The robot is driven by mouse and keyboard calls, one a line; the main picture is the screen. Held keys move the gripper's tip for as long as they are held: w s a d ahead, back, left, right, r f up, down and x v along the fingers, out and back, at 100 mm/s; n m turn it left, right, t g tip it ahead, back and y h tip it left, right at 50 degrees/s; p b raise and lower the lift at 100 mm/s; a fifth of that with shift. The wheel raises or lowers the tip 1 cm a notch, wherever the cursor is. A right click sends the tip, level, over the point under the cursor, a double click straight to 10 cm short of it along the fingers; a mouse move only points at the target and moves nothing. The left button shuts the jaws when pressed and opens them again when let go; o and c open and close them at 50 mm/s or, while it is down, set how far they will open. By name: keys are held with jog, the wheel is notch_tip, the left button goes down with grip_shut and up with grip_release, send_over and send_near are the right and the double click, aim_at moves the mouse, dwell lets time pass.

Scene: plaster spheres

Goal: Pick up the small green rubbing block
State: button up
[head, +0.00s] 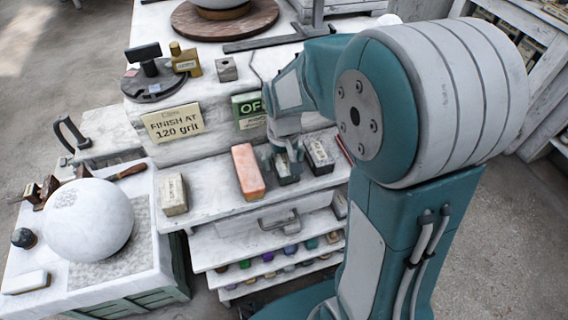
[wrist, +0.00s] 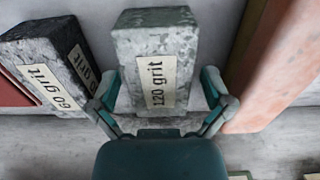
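A small grey-green speckled block labelled "120 grit" (wrist: 155,45) sits on the shelf, centred in the wrist view. In the head view the block (head: 286,178) is mostly hidden under my gripper (head: 287,155). In the wrist view my gripper (wrist: 160,88) is open, with one teal-edged finger on each side of the block's near end. Small gaps seem to show between the fingers and the block; contact is hard to tell.
A darker block labelled "60 grit" (wrist: 45,62) stands close on one side, also in the head view (head: 318,155). An orange-pink brick (head: 248,172) stands on the other side. A pale block (head: 173,194) lies farther left. Signs and a white sphere (head: 88,222) stand nearby.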

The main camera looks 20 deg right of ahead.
aim_at(283, 158)
jog(key=c, duration=1.2)
jog(key=shift+r, duration=0.1)
jog(key=shift+r, duration=0.3)
notch_tip(283, 158, up, 2)
jog(key=shift+r, duration=0.2)
jog(key=s+r, duration=0.2)
jog(key=r, duration=0.1)
jog(key=s+r, duration=0.7)
jog(key=s, duration=0.5)
